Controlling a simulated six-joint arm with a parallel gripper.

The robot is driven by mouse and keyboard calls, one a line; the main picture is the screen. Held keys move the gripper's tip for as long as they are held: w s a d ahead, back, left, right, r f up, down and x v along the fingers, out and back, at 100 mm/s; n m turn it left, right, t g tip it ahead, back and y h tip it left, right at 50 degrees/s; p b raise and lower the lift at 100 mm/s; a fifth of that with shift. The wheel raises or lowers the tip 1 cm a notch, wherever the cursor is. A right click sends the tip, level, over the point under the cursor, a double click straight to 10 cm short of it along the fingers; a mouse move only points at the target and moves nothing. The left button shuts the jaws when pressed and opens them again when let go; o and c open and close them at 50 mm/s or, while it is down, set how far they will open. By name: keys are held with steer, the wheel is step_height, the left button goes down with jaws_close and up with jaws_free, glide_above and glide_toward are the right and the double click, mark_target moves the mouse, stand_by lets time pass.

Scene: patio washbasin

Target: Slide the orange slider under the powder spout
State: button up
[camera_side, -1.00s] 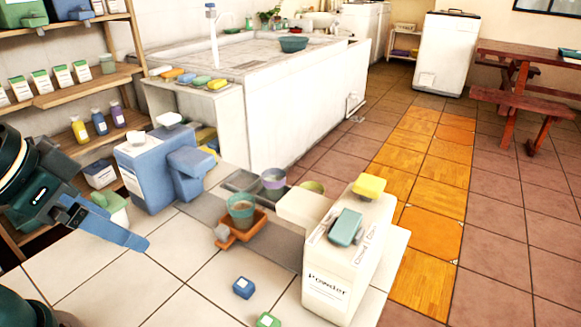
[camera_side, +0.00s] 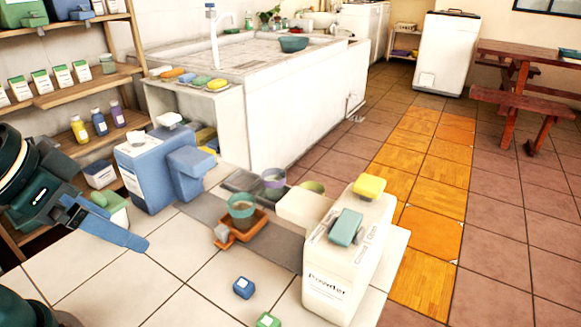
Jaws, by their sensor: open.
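The orange slider (camera_side: 240,240) is a tray on a grey track, with a teal cup (camera_side: 241,207) standing in it and a pale knob (camera_side: 222,232) at its near left end. The powder dispenser (camera_side: 328,285) is a white box labelled Powder at the right. Its cream spout (camera_side: 303,206) juts left toward the track, and a teal lever (camera_side: 345,228) sits on its face. The slider lies to the left of the spout, not beneath it. My gripper (camera_side: 135,240) is at the left, open and empty, apart from the slider and its knob.
A blue dispenser (camera_side: 150,175) with its own spout (camera_side: 190,172) stands behind and left of the slider. A grey tray holds a purple-rimmed cup (camera_side: 273,185). Small blue (camera_side: 243,288) and green (camera_side: 268,320) blocks lie in front. The tiled counter between gripper and slider is clear.

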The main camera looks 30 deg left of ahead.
steer(key=c, duration=0.6)
steer(key=w+r, duration=0.3)
steer(key=w, duration=0.1)
steer(key=shift+r, duration=0.3)
steer(key=g, duration=0.6)
glide_above(222, 228)
step_height(222, 228, down, 11)
steer(key=shift+f, duration=2.55)
